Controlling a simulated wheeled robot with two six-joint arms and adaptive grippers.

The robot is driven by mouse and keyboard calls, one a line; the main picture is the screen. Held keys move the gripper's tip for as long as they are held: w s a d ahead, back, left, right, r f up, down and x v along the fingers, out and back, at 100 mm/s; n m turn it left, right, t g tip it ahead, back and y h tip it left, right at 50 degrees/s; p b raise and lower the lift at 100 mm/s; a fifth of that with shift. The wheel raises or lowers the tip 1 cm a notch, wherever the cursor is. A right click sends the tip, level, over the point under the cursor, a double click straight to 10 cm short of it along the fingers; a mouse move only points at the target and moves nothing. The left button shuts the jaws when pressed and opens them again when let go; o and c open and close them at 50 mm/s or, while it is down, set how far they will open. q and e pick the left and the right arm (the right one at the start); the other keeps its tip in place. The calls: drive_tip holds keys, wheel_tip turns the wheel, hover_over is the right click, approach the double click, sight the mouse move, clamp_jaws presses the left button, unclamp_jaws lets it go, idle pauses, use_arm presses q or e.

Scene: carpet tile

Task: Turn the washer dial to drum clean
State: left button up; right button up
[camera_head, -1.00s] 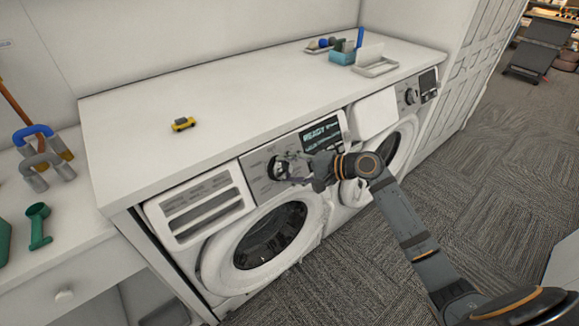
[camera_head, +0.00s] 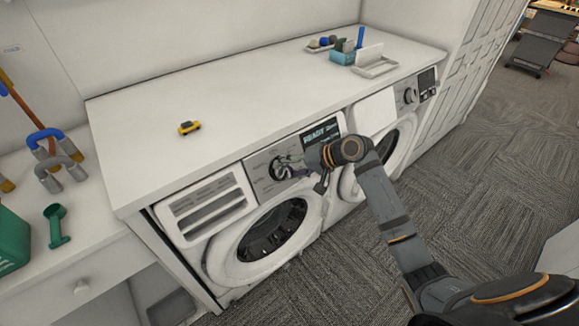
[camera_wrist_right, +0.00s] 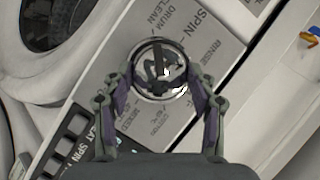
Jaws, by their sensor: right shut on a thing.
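The washer dial (camera_head: 277,168) is a round, dark-rimmed knob with a shiny face on the grey control panel of the left machine. It also shows in the right wrist view (camera_wrist_right: 158,68), ringed by printed labels; DRUM CLEAN (camera_wrist_right: 148,18) and SPIN (camera_wrist_right: 202,20) can be read. My right gripper (camera_head: 288,166) is at the dial. In the wrist view its two fingers (camera_wrist_right: 160,84) are shut on the dial from opposite sides. My left gripper is not in view.
A lit display (camera_head: 320,137) reading READY sits right of the dial. A second machine (camera_head: 405,128) stands to the right. Carpet (camera_head: 470,200) lies in front.

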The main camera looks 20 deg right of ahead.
drive_tip(key=shift+f, duration=0.15)
drive_tip(key=o, duration=1.1)
drive_tip(key=shift+o, duration=0.2)
drive_tip(key=v, duration=1.2)
